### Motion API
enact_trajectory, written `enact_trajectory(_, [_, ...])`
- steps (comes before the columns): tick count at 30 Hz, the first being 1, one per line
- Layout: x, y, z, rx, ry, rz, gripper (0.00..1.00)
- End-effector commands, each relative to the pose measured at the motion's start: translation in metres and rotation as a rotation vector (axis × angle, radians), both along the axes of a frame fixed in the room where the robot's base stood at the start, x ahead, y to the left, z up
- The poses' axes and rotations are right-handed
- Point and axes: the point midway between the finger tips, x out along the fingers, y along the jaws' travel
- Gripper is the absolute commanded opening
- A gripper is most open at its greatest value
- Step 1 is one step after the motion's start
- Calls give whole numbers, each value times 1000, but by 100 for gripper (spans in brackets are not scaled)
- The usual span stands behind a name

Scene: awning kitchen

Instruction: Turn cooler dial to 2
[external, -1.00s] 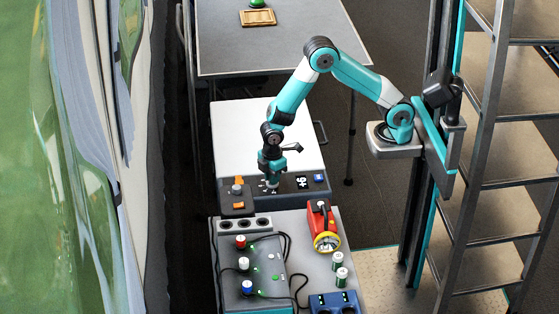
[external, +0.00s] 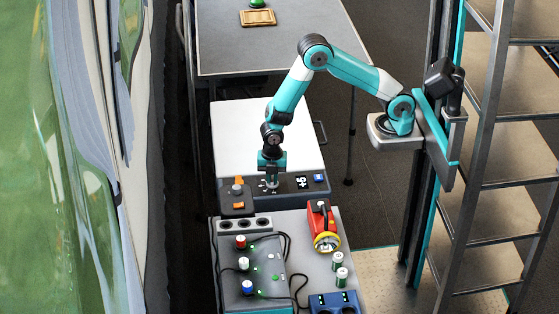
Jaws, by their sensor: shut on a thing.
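The cooler (external: 262,130) has a white lid and a dark control panel (external: 293,188) along its front edge. The dial (external: 271,184) sits on the panel, with small white marks around it. My gripper (external: 271,181) points straight down and is shut on the dial, which it mostly hides. The dial's exact pointer direction is too small to tell. A small display (external: 302,183) to the right of the dial shows white characters that look like "+5", turned sideways. A blue label or button (external: 319,178) is at the panel's right end.
A dark box with orange parts (external: 237,199) stands just left of the dial. In front, a grey bench (external: 312,272) holds a red and yellow flashlight (external: 322,225), cables, colored plugs and two small cylinders. A table (external: 275,45) is behind.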

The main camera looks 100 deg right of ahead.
Motion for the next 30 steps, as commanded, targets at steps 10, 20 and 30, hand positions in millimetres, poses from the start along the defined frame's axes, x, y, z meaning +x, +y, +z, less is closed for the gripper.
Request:
enact_trajectory(10, [1,0,1,1,-3,87,0])
enact_trajectory(20, [1,0,1,2,-3,93,0])
enact_trajectory(30, [1,0,0,1,-2,92,37])
